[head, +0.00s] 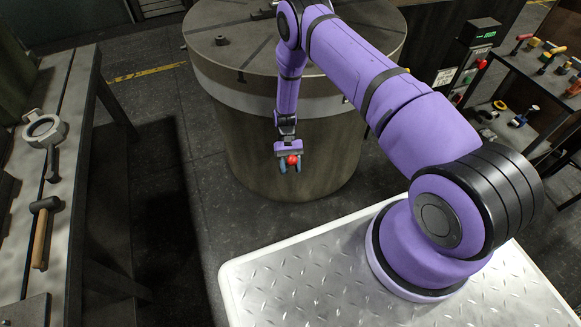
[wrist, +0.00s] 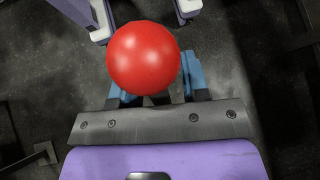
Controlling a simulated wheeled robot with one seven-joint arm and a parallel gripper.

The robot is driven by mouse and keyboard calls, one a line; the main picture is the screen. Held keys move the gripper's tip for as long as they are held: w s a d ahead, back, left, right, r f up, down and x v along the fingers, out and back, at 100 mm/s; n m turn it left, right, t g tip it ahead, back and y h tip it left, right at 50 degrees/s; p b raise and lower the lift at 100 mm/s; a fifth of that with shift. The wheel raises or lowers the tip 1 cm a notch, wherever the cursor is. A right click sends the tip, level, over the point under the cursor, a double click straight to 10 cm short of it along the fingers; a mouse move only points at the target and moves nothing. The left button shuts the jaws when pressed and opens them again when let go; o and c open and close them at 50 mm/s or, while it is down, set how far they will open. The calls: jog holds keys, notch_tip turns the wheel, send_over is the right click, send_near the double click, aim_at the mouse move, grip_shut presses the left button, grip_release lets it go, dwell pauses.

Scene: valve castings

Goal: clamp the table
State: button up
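The round machine table (head: 225,55) is a wide grey disc with slots on a drum-shaped pedestal (head: 290,150). A red ball knob (head: 292,160) shows low in front of the pedestal. My gripper (head: 290,166) points down there, its blue fingers on either side of the knob. In the wrist view the red ball (wrist: 143,58) looms large and covers part of the blue fingers (wrist: 194,76). I cannot tell whether the fingers press on it. Any lever or stem behind the ball is hidden.
A workbench (head: 65,160) at left holds a ring-shaped casting (head: 44,129) and a mallet (head: 42,230). A tool table (head: 530,70) with coloured-handled tools stands at right, near a dark control box (head: 478,45). Floor between bench and pedestal is clear.

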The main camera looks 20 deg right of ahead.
aim_at(291, 161)
jog(key=r, duration=0.3)
jog(key=shift+s+r, duration=0.2)
jog(key=shift+r, duration=0.15)
jog(key=s+r, duration=0.1)
jog(key=s, duration=1.4)
jog(key=shift+s+r, duration=0.15)
jog(key=shift+s, duration=0.15)
